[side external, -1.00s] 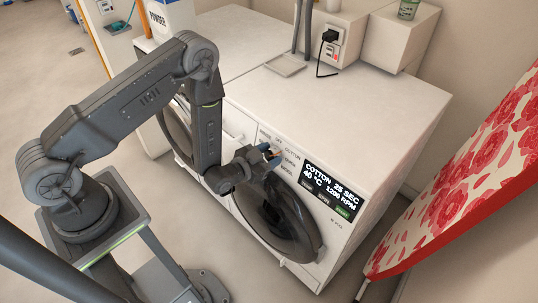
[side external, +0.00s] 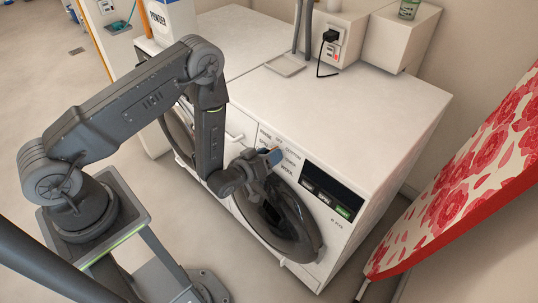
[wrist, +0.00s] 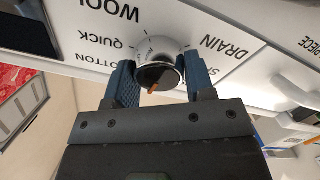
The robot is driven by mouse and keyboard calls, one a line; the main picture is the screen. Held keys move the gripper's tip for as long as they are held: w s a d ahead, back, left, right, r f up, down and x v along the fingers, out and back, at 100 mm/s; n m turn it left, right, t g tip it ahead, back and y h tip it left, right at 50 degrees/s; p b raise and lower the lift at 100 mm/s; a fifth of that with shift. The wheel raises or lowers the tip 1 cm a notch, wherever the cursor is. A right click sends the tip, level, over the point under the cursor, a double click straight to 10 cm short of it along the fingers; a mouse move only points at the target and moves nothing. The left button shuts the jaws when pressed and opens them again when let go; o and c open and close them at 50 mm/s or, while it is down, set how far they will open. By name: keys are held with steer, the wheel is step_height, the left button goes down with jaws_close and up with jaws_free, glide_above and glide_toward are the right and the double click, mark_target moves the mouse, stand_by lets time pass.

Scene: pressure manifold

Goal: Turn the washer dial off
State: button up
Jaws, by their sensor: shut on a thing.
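The washer (side external: 395,128) is a white front-loader with a dark round door (side external: 280,222). Its dial (wrist: 158,50) is silver with a dark face and an orange mark, seen upside down in the wrist view. Printed labels such as WOOL, QUICK, COTTON and DRAIN surround it. The orange mark lies on the lower part of the face in that view. My gripper (wrist: 158,72) is shut on the dial, one blue finger on each side. In the side view, my gripper (side external: 270,158) mostly hides the dial. The washer's display (side external: 335,190) is dark, while a green button (side external: 343,212) below it is lit.
A red floral ironing board (side external: 465,175) stands right of the washer. A second white machine (side external: 215,40) adjoins on the left, with a powder box (side external: 172,18) on it. A black plug (side external: 330,36) sits in the wall socket. The washer top is mostly clear.

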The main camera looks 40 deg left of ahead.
steer(key=shift+n, duration=0.3)
steer(key=o, duration=0.9)
steer(key=s, duration=0.4)
steer(key=s+r, duration=0.1)
steer(key=s, duration=0.7)
steer(key=shift+r, duration=0.35)
